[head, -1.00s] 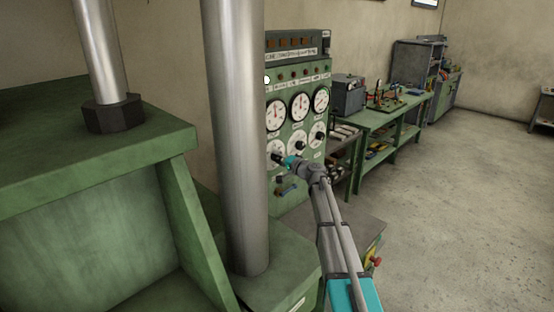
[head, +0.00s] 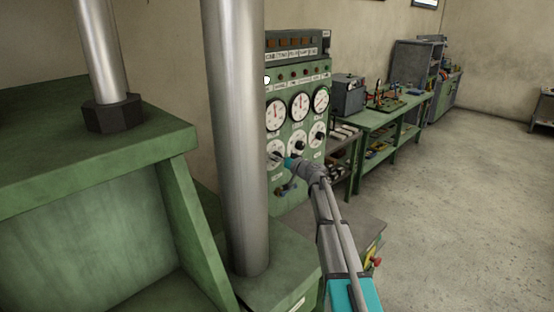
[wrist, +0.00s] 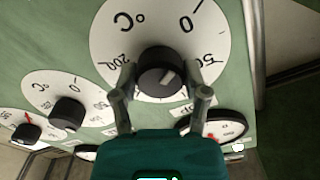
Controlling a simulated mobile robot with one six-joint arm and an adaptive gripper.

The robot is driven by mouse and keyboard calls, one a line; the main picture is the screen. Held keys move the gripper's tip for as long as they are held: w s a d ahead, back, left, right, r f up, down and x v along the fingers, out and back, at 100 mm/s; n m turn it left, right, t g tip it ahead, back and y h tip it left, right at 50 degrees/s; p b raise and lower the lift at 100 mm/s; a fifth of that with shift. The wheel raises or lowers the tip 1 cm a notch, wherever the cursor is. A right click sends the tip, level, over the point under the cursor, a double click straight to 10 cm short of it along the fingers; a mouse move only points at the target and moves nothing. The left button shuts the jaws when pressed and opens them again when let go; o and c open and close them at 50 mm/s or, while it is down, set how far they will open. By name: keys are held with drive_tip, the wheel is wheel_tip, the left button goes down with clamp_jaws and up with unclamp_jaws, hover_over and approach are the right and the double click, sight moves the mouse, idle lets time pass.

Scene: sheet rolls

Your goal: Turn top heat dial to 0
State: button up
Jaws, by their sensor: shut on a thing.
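A round white heat dial (wrist: 120,20), marked with °C, 0, 50 and 200, fills the top of the wrist view. Its black knob (wrist: 158,66) has a short light mark on its lower right part, while the 0 lies up and to the right. My gripper (wrist: 164,85) is shut on this knob, with one finger at each side. In the head view the gripper (head: 280,157) is at the leftmost lower dial (head: 272,146) of the green panel and partly hides it.
More dials with black knobs (wrist: 68,112) lie to the left in the wrist view. Round gauges (head: 299,106) sit above on the panel (head: 290,72). A thick steel column (head: 237,140) stands close left of my arm. Open floor (head: 450,190) lies to the right.

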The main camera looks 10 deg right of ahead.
drive_tip(key=shift+s+f, duration=0.1)
drive_tip(key=shift+s, duration=0.05)
idle(0.3)
drive_tip(key=o, duration=1.1)
drive_tip(key=shift+o, duration=0.2)
drive_tip(key=v, duration=1.2)
